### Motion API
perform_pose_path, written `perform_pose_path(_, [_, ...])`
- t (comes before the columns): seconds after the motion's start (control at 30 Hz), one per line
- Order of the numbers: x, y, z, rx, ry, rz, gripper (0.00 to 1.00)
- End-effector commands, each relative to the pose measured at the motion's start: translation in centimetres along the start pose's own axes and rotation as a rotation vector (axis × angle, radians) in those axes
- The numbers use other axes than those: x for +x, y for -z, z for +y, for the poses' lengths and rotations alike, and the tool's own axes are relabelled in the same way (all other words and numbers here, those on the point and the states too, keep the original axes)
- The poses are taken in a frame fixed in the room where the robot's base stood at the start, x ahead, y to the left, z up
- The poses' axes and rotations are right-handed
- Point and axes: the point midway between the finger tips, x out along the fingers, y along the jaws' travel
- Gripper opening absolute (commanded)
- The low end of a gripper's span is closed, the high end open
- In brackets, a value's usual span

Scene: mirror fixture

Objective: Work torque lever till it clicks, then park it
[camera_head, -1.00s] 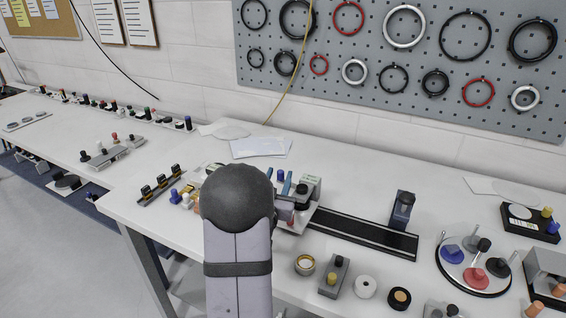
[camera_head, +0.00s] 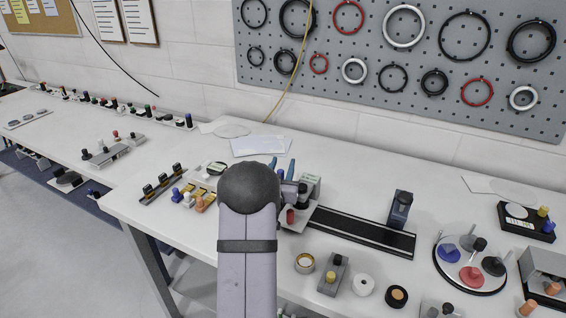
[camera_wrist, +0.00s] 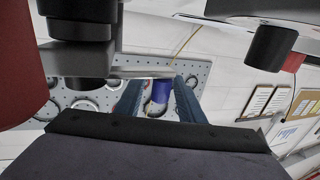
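My gripper (camera_head: 281,166) is at the fixture (camera_head: 306,188) on the bench, largely hidden behind my own arm in the head view. In the wrist view its two blue fingers (camera_wrist: 160,80) stand apart. A blue cylindrical knob (camera_wrist: 160,92) shows between them with gaps on both sides; I cannot tell how deep it sits between the fingers. A grey metal bar (camera_wrist: 150,73) runs above the knob, beside a black cylinder (camera_wrist: 80,60). A red knob (camera_head: 290,216) shows at the fixture's front. Which of these parts belong to the torque lever is not clear.
A black rail (camera_head: 365,232) with a dark blue upright block (camera_head: 400,208) extends right from the fixture. Small coloured knobs (camera_head: 188,198) stand left of my arm. A round tray (camera_head: 470,264) with knobs lies at the right. Bench behind the rail is mostly clear.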

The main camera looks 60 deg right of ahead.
Motion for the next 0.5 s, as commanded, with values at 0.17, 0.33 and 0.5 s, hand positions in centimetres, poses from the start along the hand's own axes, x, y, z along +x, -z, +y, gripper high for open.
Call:
perform_pose_path(0.17, [0.77, -0.01, 0.01, 0.000, 0.000, 0.000, 0.35])
perform_pose_path(0.33, [0.88, -0.03, 0.01, 0.000, 0.000, 0.000, 0.35])
perform_pose_path(0.5, [0.87, -0.02, 0.01, 0.000, 0.000, 0.000, 0.23])
